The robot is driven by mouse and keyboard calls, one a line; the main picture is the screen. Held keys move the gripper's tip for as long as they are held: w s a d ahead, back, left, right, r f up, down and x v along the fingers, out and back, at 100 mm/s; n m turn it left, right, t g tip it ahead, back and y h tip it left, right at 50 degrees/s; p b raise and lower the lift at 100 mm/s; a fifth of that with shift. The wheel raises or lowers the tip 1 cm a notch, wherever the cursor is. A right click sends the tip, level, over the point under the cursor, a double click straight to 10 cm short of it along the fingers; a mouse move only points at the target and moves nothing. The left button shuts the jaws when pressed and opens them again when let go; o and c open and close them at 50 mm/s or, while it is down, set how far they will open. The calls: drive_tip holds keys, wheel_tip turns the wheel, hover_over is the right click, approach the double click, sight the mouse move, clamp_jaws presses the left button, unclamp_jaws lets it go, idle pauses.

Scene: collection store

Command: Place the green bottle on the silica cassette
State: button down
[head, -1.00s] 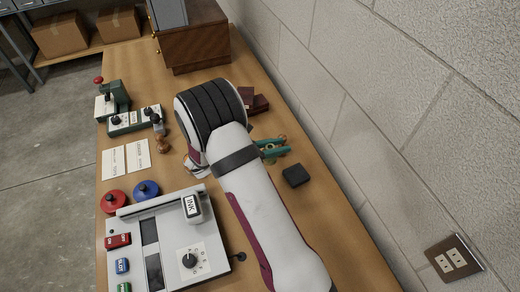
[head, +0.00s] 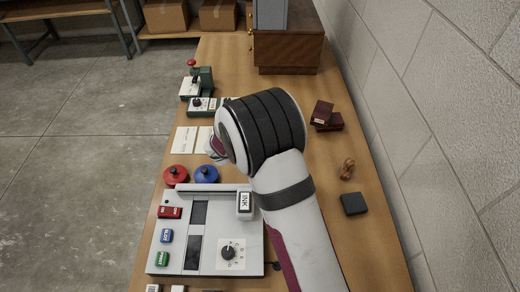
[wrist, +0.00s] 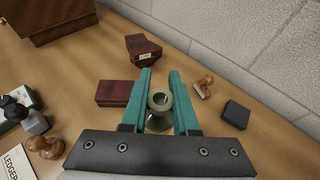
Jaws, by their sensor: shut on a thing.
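The green bottle (wrist: 158,108) is olive and shows in the wrist view between the teal fingers of my gripper (wrist: 160,98), with its round mouth facing the camera. My gripper is shut on it; how far it is above the table I cannot tell. In the head view my arm hides the bottle and the fingers. A small dark square block (head: 353,203), perhaps the silica cassette, lies near the table's right edge with nothing on it. In the wrist view this block (wrist: 236,112) is to the right of the fingers, apart from them.
Two dark red boxes (head: 326,117) lie near the wall, and a wooden stamp (head: 347,168) stands near the dark block. A grey control panel (head: 205,235), red and blue round pads and white cards are on the left. A wooden cabinet (head: 288,50) stands at the back.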

drive_tip(key=w+a+f, duration=0.1)
drive_tip(key=a+f, duration=0.1)
drive_tip(key=w+a+f, duration=0.1)
drive_tip(key=a+f, duration=0.4)
drive_tip(key=f, duration=0.1)
drive_tip(key=shift+w+a+f, duration=0.1)
drive_tip(key=shift+w+a, duration=0.15)
drive_tip(key=shift+w, duration=0.15)
drive_tip(key=shift+f, duration=0.35)
drive_tip(key=shift+f, duration=0.15)
drive_tip(key=c, duration=0.7)
unclamp_jaws()
